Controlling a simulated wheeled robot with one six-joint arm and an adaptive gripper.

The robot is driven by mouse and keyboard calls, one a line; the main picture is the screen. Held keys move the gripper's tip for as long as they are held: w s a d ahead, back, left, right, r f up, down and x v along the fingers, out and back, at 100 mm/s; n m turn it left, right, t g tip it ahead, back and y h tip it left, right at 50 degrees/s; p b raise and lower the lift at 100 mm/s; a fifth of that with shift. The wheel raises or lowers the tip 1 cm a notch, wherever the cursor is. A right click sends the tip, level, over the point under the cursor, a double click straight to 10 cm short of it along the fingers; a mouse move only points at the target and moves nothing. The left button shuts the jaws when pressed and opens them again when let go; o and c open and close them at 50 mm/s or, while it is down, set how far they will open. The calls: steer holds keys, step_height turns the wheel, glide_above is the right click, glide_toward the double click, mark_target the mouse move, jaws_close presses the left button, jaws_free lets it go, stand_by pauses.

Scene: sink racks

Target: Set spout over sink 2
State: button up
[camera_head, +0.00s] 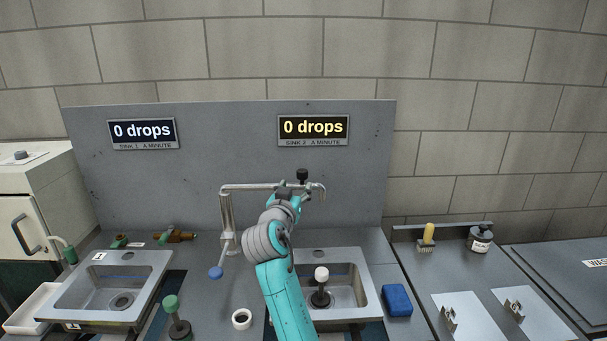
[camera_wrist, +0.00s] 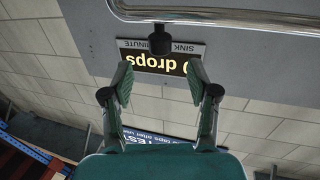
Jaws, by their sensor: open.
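The metal spout (camera_head: 255,187) runs sideways from an upright faucet post (camera_head: 227,215), its bent end pointing down. In the head view that end appears above sink 2 (camera_head: 367,283); its depth is hard to judge. A black knob (camera_head: 302,175) stands on the spout near its end. My gripper (camera_head: 292,193) is close to the spout and partly hides it. In the wrist view my gripper (camera_wrist: 158,84) is open and empty, with the knob (camera_wrist: 160,40) beyond its fingertips and the spout (camera_wrist: 225,16) along the top.
Sink 1 (camera_head: 160,262) is at the left. A green-topped plunger (camera_head: 176,318), a white-topped plunger (camera_head: 321,289) in sink 2, a white cup (camera_head: 241,319) and a blue sponge (camera_head: 397,300) stand around. The grey back panel (camera_head: 220,150) rises behind the spout.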

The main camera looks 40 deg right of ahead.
mark_target(301, 178)
steer(key=x, duration=0.9)
jaws_close()
